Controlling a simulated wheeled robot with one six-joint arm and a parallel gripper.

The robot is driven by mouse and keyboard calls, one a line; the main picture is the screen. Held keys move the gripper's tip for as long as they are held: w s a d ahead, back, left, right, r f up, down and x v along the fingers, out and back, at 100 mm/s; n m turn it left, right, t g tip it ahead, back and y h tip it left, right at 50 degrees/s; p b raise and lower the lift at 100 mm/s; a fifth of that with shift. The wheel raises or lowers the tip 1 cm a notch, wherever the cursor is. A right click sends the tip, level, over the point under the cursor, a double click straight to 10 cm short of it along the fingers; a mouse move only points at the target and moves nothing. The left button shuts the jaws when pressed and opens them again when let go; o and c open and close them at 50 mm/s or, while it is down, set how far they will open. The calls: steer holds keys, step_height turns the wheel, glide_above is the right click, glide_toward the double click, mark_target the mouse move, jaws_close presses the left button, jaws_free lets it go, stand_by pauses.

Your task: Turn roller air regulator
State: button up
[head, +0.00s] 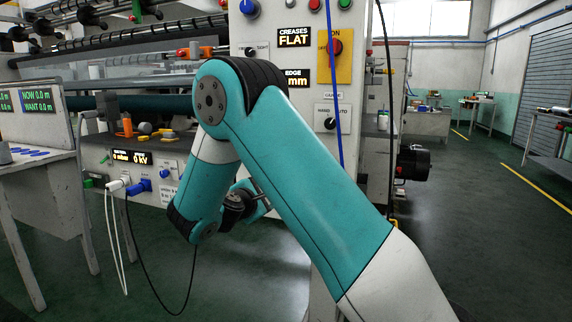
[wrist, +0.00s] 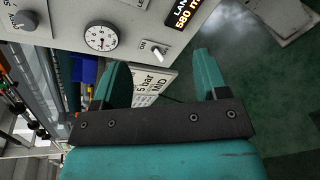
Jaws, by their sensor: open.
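My gripper (wrist: 162,75) is open, with two teal fingers apart and nothing held between them. It faces the lower edge of a light grey panel. On that panel the wrist view shows a round white gauge (wrist: 101,36) left of the fingers and a dark knob (wrist: 25,20) at the far upper left. I cannot tell which control is the roller air regulator. A small white switch (wrist: 158,53) marked ON lies between the fingertips in the picture. A sign (wrist: 152,86) reading "5 bar MID" shows partly behind the left finger. In the head view my arm hides most of this area.
In the head view, the machine column (head: 263,62) stands behind my arm. Cables (head: 124,245) hang from the lower left panel. Open green floor (head: 470,220) lies to the right.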

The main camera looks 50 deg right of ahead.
steer(key=w+d+n, duration=0.1)
steer(key=w+d, duration=0.1)
steer(key=d, duration=0.4)
steer(key=w+d+r+n+h+p, duration=0.1)
steer(key=w+d, duration=0.2)
steer(key=d, duration=0.2)
steer(key=w+d+r+t+h+p, duration=0.1)
steer(key=w+d, duration=0.1)
steer(key=d, duration=0.4)
steer(key=shift+w+d+n, duration=0.25)
steer(key=shift+d+n, duration=0.1)
steer(key=shift+n, duration=0.05)
steer(key=c, duration=0.9)
